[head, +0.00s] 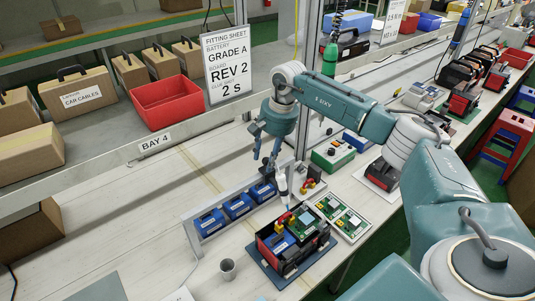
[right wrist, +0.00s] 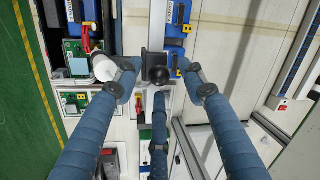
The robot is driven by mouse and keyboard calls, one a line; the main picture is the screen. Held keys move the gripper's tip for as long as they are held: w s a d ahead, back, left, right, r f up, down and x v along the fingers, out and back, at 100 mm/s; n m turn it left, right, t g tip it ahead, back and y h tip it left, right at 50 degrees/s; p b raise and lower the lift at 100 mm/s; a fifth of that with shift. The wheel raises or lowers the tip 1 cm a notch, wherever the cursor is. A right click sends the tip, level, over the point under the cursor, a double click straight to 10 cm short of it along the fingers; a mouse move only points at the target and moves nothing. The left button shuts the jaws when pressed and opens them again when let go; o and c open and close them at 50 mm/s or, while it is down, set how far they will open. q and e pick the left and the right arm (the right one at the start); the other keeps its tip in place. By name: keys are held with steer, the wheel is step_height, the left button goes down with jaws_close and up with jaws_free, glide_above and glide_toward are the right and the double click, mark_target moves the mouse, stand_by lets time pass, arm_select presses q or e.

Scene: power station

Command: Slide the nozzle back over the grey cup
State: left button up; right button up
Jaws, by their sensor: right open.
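The white nozzle (head: 283,186) stands upright with its tip down, just behind and above the red and black battery box (head: 272,238) in the head view. It seems to be the white cylinder (right wrist: 104,67) in the right wrist view. My left gripper is not in view.
A rack with blue batteries (head: 238,207) stands behind the cup. Green circuit boards (head: 349,224) lie in a tray to the right. A red bin (head: 166,102) and boxes fill the shelf behind. The bench left of the cup is mostly clear.

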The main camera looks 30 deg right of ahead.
steer(key=shift+w+f, duration=0.1)
steer(key=shift+f, duration=0.1)
steer(key=shift+c, duration=0.2)
jaws_close()
steer(key=shift+a, duration=0.1)
steer(key=shift+a, duration=0.2)
steer(key=a+b, duration=0.1)
steer(key=a, duration=0.6)
steer(key=s+a+b, duration=0.1)
steer(key=a+b, duration=0.1)
steer(key=a, duration=0.6)
steer(key=a+b, duration=0.2)
steer(key=a, duration=0.5)
steer(key=shift+s+a, duration=0.35)
steer(key=shift+a+r+b, duration=0.15)
steer(key=shift+a+b, duration=0.2)
steer(key=shift+a, duration=0.1)
